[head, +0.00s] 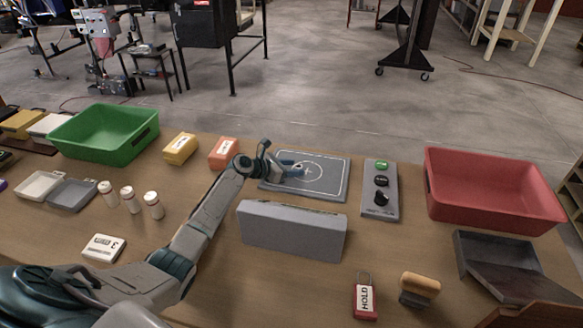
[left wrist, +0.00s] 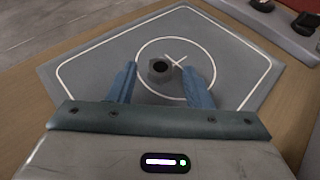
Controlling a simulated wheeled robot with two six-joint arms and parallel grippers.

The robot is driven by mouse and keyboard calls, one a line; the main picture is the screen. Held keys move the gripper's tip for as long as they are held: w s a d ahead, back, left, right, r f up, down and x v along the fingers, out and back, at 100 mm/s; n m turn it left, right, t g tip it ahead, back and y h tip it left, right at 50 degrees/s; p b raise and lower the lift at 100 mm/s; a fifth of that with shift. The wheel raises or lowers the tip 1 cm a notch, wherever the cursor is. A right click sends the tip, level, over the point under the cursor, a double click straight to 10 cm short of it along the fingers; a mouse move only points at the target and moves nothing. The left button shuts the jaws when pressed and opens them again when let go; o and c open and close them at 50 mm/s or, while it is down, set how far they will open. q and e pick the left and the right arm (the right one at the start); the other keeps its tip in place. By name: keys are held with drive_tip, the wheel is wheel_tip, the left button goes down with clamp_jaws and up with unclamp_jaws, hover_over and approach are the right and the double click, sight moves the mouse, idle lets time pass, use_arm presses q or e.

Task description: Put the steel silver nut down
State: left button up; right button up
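The steel silver nut (left wrist: 158,71) stands on the grey plate (left wrist: 90,62) inside the white circle, close to the cross mark, in the left wrist view. My left gripper (head: 293,169) is low over the plate (head: 328,190), which also shows in the head view. Its blue fingers are spread, one on each side of the nut, with a gap visible on both sides. In the head view I cannot clearly make out the nut by the fingers. My right gripper is not in view.
A long grey block (head: 290,232) stands in front of the plate. A button panel (head: 379,205) is right of it, then a red bin (head: 490,208). A green bin (head: 85,148), yellow box (head: 180,149) and orange box (head: 223,153) are to the left.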

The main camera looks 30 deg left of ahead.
use_arm(q)
drive_tip(key=shift+r, duration=0.15)
drive_tip(key=b+v, duration=0.1)
drive_tip(key=v, duration=1)
drive_tip(key=shift+s+a+r, duration=0.15)
drive_tip(key=shift+s, duration=0.3)
idle(1.7)
